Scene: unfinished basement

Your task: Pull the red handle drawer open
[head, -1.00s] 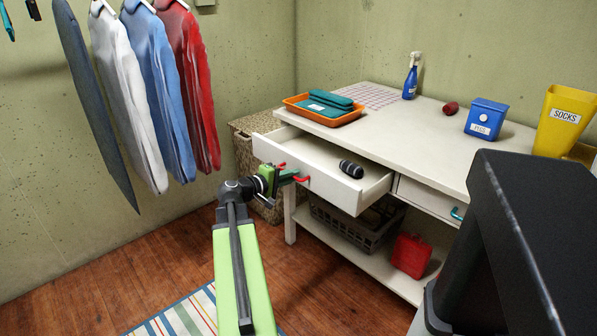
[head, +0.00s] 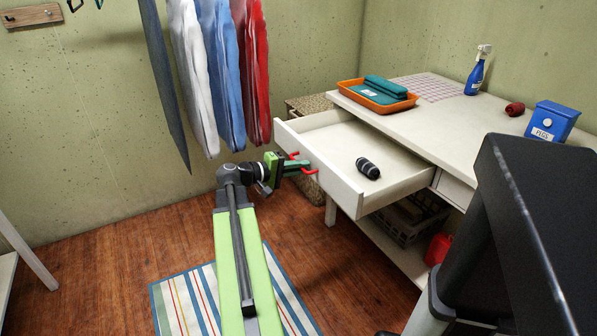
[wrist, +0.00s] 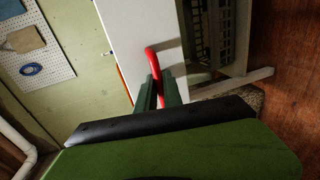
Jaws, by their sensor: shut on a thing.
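The white drawer (head: 338,180) with the red handle stands pulled well out of the white table, with a dark rolled item (head: 368,168) lying inside it. The red handle (head: 309,171) is on the drawer's front face; it also shows in the wrist view (wrist: 154,62). My gripper (head: 302,165) is at the drawer front, shut on the red handle. In the wrist view, its two green fingers (wrist: 158,93) are on either side of the handle, hiding part of it.
The white table top (head: 440,125) holds an orange tray (head: 350,92) with teal folded cloths, a blue spray bottle (head: 474,78), a dark red roll (head: 515,109) and a blue box (head: 552,121). Shirts (head: 228,75) hang at the left. A striped rug (head: 190,302) lies on open floor.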

